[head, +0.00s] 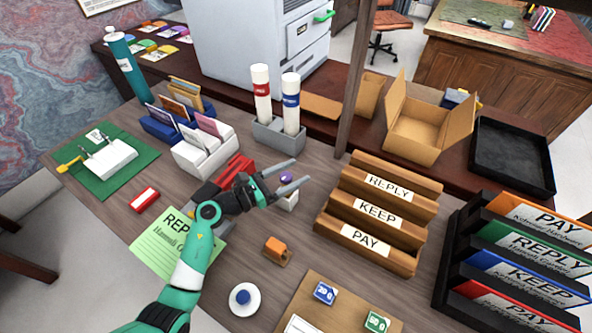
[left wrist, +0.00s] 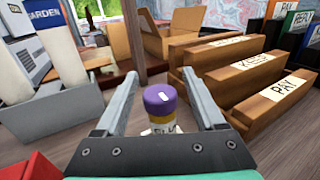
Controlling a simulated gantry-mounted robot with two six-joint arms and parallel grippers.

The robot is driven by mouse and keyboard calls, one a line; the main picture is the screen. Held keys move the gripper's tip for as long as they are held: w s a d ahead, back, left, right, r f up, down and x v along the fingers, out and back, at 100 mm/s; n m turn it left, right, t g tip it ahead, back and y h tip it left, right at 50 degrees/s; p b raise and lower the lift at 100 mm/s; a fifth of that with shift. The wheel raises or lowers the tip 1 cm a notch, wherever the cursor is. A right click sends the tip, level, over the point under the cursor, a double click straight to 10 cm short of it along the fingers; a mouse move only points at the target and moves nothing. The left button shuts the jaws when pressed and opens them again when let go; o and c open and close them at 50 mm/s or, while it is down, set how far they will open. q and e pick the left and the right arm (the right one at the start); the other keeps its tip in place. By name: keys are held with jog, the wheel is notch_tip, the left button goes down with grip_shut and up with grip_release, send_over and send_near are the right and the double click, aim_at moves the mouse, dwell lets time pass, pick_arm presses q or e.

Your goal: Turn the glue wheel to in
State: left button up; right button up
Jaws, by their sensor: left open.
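In the left wrist view the purple wheel (left wrist: 160,99) has a small pale mark on top and a yellowish band below. Any in or out label is unreadable. My left gripper (head: 300,171) is open. Its two fingers (left wrist: 163,90) stand on either side of the wheel in the wrist view, with gaps showing on both sides. Its lower base is partly hidden by the gripper body. My right gripper is not in view.
A wooden stepped rack (head: 378,247) marked REPLY, KEEP and PAY stands right of the gripper. A grey holder (head: 277,137) with two white tubes stands behind. An orange stamp (head: 277,250) sits in front, and a red object (head: 235,169) lies left.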

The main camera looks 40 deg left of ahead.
pick_arm(q)
jog(key=p+v, duration=0.2)
jog(key=v, duration=0.8)
jog(key=shift+s, duration=0.35)
jog(key=shift+r, duration=0.1)
